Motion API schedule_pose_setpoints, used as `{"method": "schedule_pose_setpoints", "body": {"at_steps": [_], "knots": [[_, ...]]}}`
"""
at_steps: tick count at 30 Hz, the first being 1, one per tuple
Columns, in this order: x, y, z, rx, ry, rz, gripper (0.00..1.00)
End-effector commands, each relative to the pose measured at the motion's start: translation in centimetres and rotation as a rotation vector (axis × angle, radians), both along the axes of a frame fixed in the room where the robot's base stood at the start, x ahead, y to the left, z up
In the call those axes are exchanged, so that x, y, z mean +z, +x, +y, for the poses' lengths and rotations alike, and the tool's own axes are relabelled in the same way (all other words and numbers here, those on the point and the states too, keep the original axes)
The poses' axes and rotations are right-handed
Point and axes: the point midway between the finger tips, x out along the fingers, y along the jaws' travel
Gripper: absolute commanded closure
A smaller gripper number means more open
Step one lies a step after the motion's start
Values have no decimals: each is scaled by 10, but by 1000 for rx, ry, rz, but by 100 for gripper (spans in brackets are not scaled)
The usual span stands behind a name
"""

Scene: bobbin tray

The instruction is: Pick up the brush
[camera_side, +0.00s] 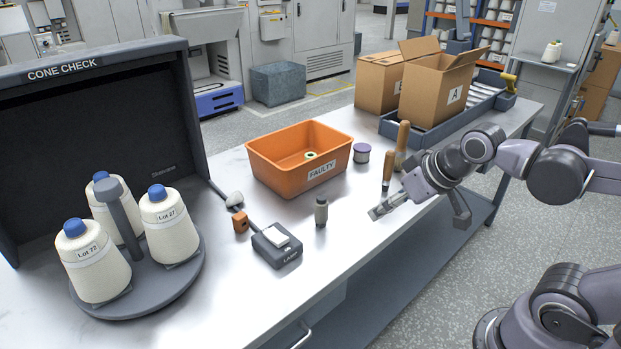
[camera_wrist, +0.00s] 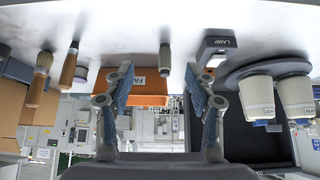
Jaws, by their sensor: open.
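The brush (camera_side: 402,140) stands on the table right of the orange bin, its wooden handle up; its lower part is hard to make out in the side view. In the wrist view, which is upside down, the brush (camera_wrist: 39,76) shows at the far left with pale bristles against the table. My gripper (camera_side: 380,210) is over the table's front edge, nearer the camera than the brush and apart from it. In the wrist view my gripper (camera_wrist: 160,88) has its fingers spread and nothing between them.
A second wooden-handled tool (camera_side: 388,168) stands close in front of the brush. A purple-wrapped spool (camera_side: 361,153) and the orange bin (camera_side: 275,170) are left of it; cardboard boxes (camera_side: 430,95) stand behind.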

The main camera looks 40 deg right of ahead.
Motion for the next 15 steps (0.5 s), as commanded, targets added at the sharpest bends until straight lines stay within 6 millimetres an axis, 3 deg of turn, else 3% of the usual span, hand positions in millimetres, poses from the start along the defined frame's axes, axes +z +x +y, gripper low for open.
{"method": "schedule_pose_setpoints", "body": {"at_steps": [6, 15], "knots": [[40, 50, -46, -117, 2, 42, 44], [71, 118, -138, -285, 16, 107, 44]]}}
